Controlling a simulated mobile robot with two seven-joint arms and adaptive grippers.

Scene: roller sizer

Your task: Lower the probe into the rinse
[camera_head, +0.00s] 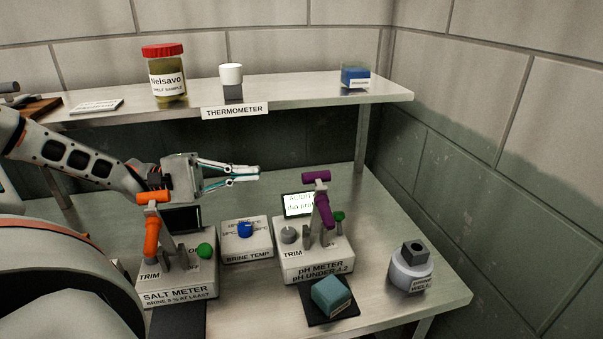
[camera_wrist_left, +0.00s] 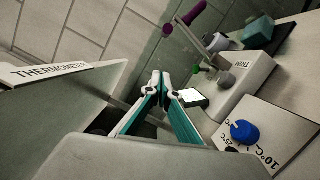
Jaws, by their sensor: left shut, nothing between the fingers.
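The pH meter (camera_head: 315,265) is a pale box on the bench, labelled "pH UNDER 4.2". A purple lever (camera_head: 323,203) with a crosswise grip stands raised on it; it also shows in the left wrist view (camera_wrist_left: 191,17). I cannot make out a separate probe or anything labelled rinse. The salt meter (camera_head: 178,287), at the left, has a similar orange lever (camera_head: 151,232). My left gripper (camera_head: 258,174) is shut and empty, above the bench, left of the purple lever and apart from it. Its fingertips meet in the left wrist view (camera_wrist_left: 160,82). My right gripper is not seen.
Between the meters is a brine temperature box (camera_head: 246,255) with a blue knob (camera_head: 245,230). A teal block (camera_head: 332,295) lies on a dark mat in front. A grey brine well (camera_head: 410,270) stands at right. The shelf (camera_head: 300,93) overhangs behind, carrying a red-lidded jar (camera_head: 166,77).

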